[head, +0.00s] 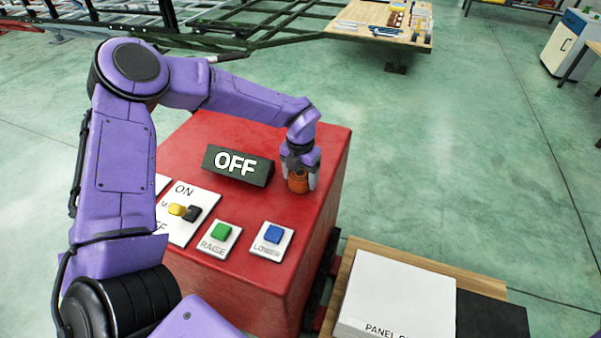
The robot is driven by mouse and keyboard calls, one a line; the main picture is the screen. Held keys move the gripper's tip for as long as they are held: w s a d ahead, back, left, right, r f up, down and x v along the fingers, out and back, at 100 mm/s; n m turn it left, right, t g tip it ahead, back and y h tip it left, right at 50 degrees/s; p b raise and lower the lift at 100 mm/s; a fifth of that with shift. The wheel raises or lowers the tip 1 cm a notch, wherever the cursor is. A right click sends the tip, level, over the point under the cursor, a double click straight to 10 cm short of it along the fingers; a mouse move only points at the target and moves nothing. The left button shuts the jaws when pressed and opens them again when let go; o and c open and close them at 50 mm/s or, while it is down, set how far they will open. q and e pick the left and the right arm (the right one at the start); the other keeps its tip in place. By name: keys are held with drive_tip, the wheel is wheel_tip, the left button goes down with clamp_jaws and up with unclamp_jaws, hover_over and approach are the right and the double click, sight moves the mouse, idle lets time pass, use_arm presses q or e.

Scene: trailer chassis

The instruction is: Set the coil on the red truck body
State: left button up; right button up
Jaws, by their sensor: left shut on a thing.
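The coil (298,184) is a small orange-copper cylinder over the right part of the red truck body's top. My left gripper (299,178) points down and is shut on the coil, its fingers on either side. The coil's lower end looks at or very near the red surface; I cannot tell whether it touches. The red truck body (310,220) is a large red box in the middle of the view. My right gripper is not in view.
A dark OFF sign (238,165) stands left of the coil. A switch panel (187,212), a green RAISE button (221,233) and a blue LOWER button (273,234) sit on the front. A white panel box (400,295) lies on a wooden table at lower right.

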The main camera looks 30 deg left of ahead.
sight(301, 173)
use_arm(q)
drive_tip(key=shift+w+f, duration=0.1)
drive_tip(key=shift+f, duration=0.15)
drive_tip(key=o, duration=1.2)
wheel_tip(301, 173, up, 12)
drive_tip(key=shift+r+b, duration=0.2)
drive_tip(key=shift+b, duration=0.5)
